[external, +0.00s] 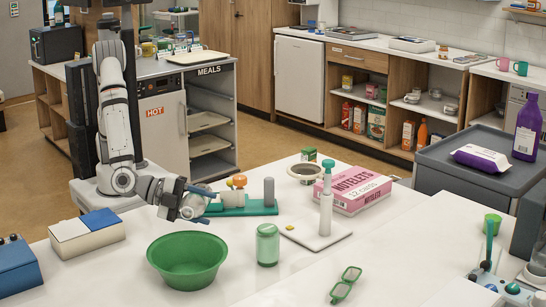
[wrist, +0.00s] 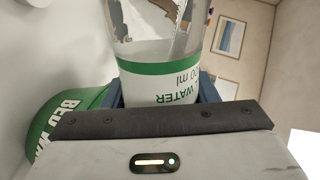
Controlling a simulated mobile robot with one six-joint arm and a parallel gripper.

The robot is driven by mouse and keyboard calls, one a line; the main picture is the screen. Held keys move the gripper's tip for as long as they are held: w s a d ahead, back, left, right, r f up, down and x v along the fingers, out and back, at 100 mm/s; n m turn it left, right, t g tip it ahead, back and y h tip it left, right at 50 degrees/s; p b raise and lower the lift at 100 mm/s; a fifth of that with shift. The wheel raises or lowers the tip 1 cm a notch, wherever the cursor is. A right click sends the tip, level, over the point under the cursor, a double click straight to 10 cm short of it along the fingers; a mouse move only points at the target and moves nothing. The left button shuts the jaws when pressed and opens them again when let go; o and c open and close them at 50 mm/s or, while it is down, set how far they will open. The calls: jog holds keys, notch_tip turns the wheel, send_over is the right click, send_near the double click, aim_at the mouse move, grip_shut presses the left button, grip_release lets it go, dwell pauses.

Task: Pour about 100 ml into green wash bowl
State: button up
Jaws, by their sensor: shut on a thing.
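My gripper (external: 203,198) is shut on a clear container with a white label, a green stripe and the word WATER; this water container (wrist: 165,75) fills the upper middle of the wrist view. The label's lettering is upside down there. In the external view the container is small and mostly hidden by my gripper, so its exact tilt is unclear. The green wash bowl (external: 187,262) stands on the white table, nearer the camera than my gripper and below it. Its lettered side (wrist: 62,122) shows at the left of the wrist view. I cannot tell whether liquid is flowing.
A green-tinted jar (external: 268,245) stands just right of the bowl. Behind are a green stand (external: 240,210), a white stand with a green-topped post (external: 326,205) and a pink box (external: 350,192).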

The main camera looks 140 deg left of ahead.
jog(key=shift+w+d+r, duration=0.1)
jog(key=shift+w+d, duration=0.05)
jog(key=shift+m, duration=0.7)
jog(key=shift+s+a+g+y, duration=0.3)
jog(key=shift+s+a, duration=0.1)
dwell(0.6)
jog(key=shift+a+m+p, duration=0.1)
jog(key=shift+m+p, duration=0.25)
jog(key=shift+m, duration=0.15)
dwell(1.6)
jog(key=shift+s, duration=0.1)
jog(key=shift+n+b, duration=0.3)
jog(key=shift+n, duration=0.3)
jog(key=shift+s+a+n+t, duration=0.4)
jog(key=shift+s+n, duration=0.05)
jog(key=shift+n, duration=0.55)
jog(key=shift+h+b, duration=0.3)
jog(key=shift+h, duration=0.1)
jog(key=shift+b, duration=0.5)
